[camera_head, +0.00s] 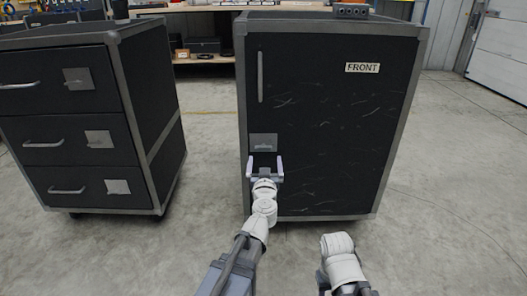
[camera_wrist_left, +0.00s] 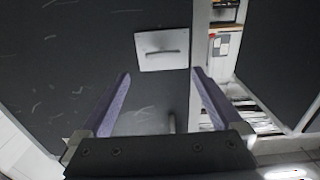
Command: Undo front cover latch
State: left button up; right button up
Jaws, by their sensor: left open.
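The black cabinet (camera_head: 335,125) with the FRONT label stands upright and its front door looks shut. The front cover latch (camera_head: 263,141) is a grey plate low on the door's left edge. In the left wrist view the latch plate (camera_wrist_left: 163,40) shows with a thin dark bar across it. My left gripper (camera_head: 264,168) is open and empty, its fingers just below the plate in the head view. In the left wrist view the fingertips (camera_wrist_left: 162,76) look spread on either side of the latch's line; contact cannot be told. My right arm shows at bottom, but its jaws do not.
A vertical handle (camera_head: 260,77) sits above the latch. A black drawer cabinet (camera_head: 60,100) with several drawers stands to the left, with a floor gap between. A workbench (camera_head: 200,57) is behind. The floor to the right (camera_head: 460,190) is clear.

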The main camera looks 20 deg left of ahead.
aim_at(264, 149)
pick_arm(q)
jog(key=shift+a+x, duration=0.1)
jog(key=shift+x, duration=1.85)
jog(key=shift+a+x, duration=0.15)
jog(key=shift+x, duration=1.85)
jog(key=shift+s, duration=0.1)
jog(key=c, duration=1.3)
